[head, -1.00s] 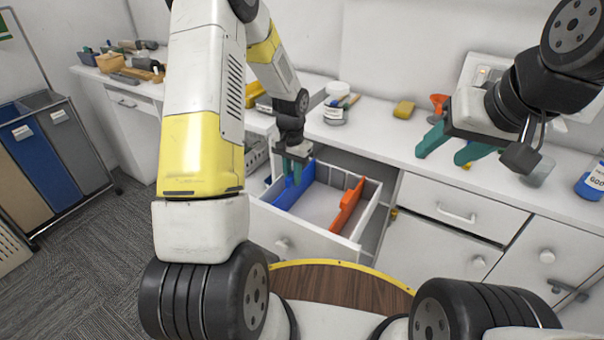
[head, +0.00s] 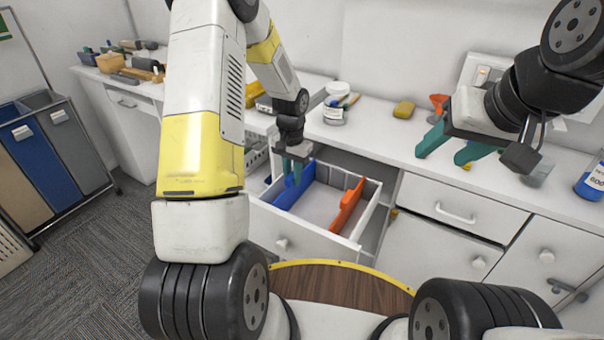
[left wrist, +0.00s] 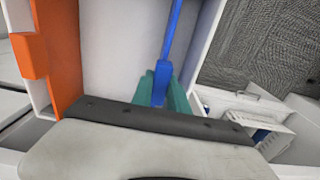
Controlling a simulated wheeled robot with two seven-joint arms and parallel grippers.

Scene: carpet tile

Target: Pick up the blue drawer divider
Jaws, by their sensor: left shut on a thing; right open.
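The blue drawer divider (head: 295,191) stands upright in the open white drawer (head: 322,243), in its left part. It also shows in the left wrist view as a blue strip (left wrist: 172,40) running away from the gripper. My left gripper (head: 292,174) reaches down into the drawer. Its green fingers (left wrist: 163,86) are shut on a thick part of the divider. Whether the divider is lifted off the drawer floor I cannot tell. My right gripper (head: 446,148) is open and empty above the counter on the right.
An orange divider (head: 347,206) stands in the drawer's right part; it also shows in the left wrist view (left wrist: 58,45). A white jar (head: 335,112), a yellow sponge (head: 404,109) and a blue bottle (head: 592,182) are on the counter. A closed drawer (head: 455,212) lies right.

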